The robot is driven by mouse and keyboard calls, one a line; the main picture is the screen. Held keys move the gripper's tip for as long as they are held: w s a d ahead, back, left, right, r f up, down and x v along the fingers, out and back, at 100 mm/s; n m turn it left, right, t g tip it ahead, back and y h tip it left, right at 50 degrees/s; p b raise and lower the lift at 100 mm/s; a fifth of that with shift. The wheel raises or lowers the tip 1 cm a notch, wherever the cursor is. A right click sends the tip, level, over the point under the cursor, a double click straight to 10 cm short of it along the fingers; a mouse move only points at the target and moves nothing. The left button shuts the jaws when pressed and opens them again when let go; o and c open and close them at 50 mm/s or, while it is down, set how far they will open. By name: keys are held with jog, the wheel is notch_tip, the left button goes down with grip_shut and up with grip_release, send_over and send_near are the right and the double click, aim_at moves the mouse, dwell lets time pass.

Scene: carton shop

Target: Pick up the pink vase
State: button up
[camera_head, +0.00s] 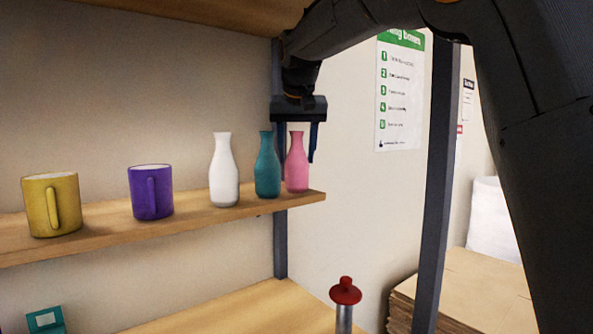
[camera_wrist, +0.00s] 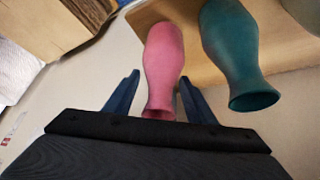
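The pink vase (camera_head: 297,170) stands upright at the right end of the wooden shelf (camera_head: 190,220), just right of the teal vase (camera_head: 267,170). My gripper (camera_head: 298,157) is above it, pointing down, with its two blue fingers on either side of the vase's upper part. In the wrist view, the pink vase (camera_wrist: 163,60) lies between the spread fingers of my gripper (camera_wrist: 159,77), and gaps show beside its neck. The teal vase (camera_wrist: 232,50) is to the right, outside the fingers. My gripper is open.
A white vase (camera_head: 223,172), a purple mug (camera_head: 151,192) and a yellow mug (camera_head: 51,205) stand farther left on the shelf. A dark upright post (camera_head: 280,245) is behind the shelf's end. A red-topped object (camera_head: 345,292) is below. Another board (camera_head: 200,12) is overhead.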

grip_shut()
